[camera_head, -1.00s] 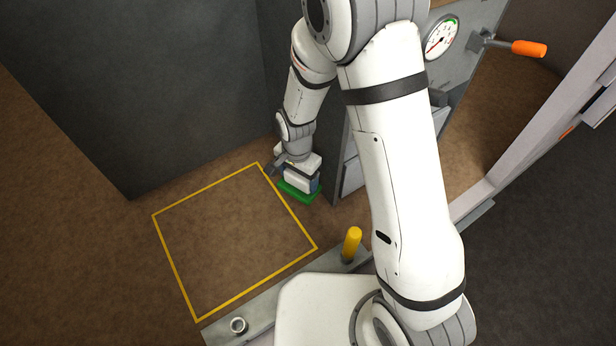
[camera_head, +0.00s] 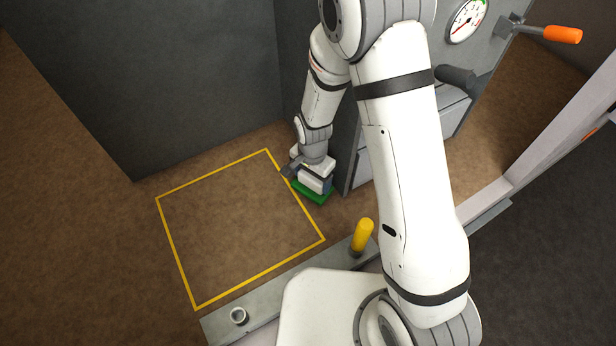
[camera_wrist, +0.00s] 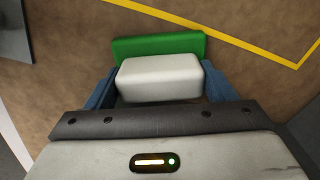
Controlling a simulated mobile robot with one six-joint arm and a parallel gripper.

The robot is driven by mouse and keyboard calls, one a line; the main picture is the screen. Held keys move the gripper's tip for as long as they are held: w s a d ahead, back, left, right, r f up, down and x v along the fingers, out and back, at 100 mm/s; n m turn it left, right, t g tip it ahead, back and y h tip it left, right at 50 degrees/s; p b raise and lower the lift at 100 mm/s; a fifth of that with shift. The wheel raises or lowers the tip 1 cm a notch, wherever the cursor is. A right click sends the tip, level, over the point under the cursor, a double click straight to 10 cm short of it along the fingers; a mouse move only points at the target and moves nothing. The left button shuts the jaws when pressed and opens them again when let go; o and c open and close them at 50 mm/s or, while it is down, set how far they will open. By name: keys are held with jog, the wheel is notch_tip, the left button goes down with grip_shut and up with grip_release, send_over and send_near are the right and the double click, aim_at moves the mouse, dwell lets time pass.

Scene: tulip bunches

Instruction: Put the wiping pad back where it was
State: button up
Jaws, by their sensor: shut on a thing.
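The wiping pad has a pale grip block (camera_wrist: 160,77) on top of a green base (camera_wrist: 158,46). In the wrist view my gripper (camera_wrist: 158,88) has a blue finger on each side of the pale block and is shut on it. In the head view my gripper (camera_head: 314,182) is low over the brown floor, with the green base (camera_head: 313,194) showing beneath it. The pad is at the right edge of the yellow outlined square (camera_head: 177,253). I cannot tell whether the base touches the floor.
A grey cabinet with a gauge (camera_head: 467,20) and an orange-handled lever (camera_head: 562,35) stands close right of my gripper. A dark wall (camera_head: 190,80) is behind. A yellow peg (camera_head: 362,236) and a metal socket (camera_head: 238,316) sit on the grey strip in front. The square is empty.

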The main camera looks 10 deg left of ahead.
jog(key=o, duration=1.1)
jog(key=shift+f, duration=0.1)
notch_tip(320, 180, up, 12)
jog(key=shift+r+p, duration=0.2)
jog(key=shift+p, duration=0.45)
